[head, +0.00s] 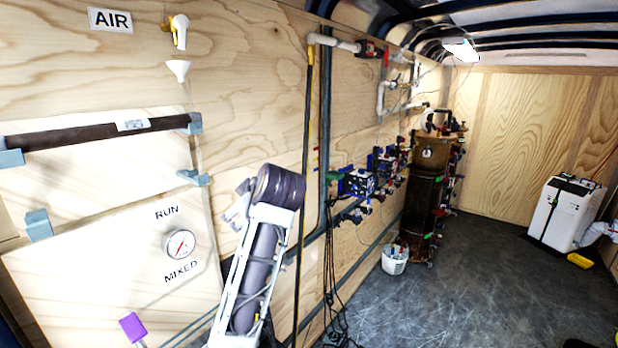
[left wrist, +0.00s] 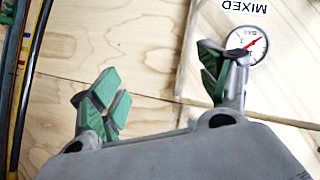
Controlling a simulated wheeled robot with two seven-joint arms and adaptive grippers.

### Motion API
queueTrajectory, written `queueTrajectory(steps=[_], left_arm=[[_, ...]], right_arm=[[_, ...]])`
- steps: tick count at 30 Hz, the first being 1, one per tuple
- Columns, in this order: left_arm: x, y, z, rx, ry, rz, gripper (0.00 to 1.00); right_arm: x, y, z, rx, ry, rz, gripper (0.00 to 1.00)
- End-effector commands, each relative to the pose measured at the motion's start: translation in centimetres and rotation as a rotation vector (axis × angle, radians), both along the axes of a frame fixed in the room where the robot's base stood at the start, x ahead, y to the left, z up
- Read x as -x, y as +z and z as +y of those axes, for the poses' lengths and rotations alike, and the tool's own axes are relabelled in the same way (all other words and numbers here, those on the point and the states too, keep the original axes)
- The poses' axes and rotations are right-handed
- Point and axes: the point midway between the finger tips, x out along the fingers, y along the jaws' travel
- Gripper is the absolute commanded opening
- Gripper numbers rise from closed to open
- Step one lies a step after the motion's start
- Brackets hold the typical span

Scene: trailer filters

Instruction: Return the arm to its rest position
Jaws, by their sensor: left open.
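My left arm (head: 258,270) is raised at the centre of the head view, in front of the plywood wall. My left gripper (head: 236,210) shows there only as a small part beside the wrist, pointing toward the wall. In the left wrist view the left gripper (left wrist: 163,88) has its two green-padded fingers wide apart with nothing between them. Plywood shows behind the fingers. The right finger overlaps the edge of the round gauge in that view. My right gripper is not in view.
The gauge (head: 180,244) sits on a wall panel between the RUN and MIXED labels. A dark tube (head: 95,134) rests in wall brackets. A purple-ended tool (head: 132,327) is at lower left. A tall dark cylinder (head: 422,200) and white bucket (head: 395,260) stand farther back.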

Motion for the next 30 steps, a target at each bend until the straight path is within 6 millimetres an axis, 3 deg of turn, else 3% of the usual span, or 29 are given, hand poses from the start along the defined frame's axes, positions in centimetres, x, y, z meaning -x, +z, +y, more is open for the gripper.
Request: queueTrajectory(steps=[3,14,30], left_arm=[[0.3,-3.3,0.6,-0.013,-0.045,0.061,0.77],[2.2,-12.0,2.3,-0.051,-0.187,0.225,0.77],[7.8,-23.3,4.4,-0.1,-0.415,0.434,0.77]], right_arm=[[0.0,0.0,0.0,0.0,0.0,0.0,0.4],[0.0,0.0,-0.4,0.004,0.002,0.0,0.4],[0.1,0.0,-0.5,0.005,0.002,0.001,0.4]])
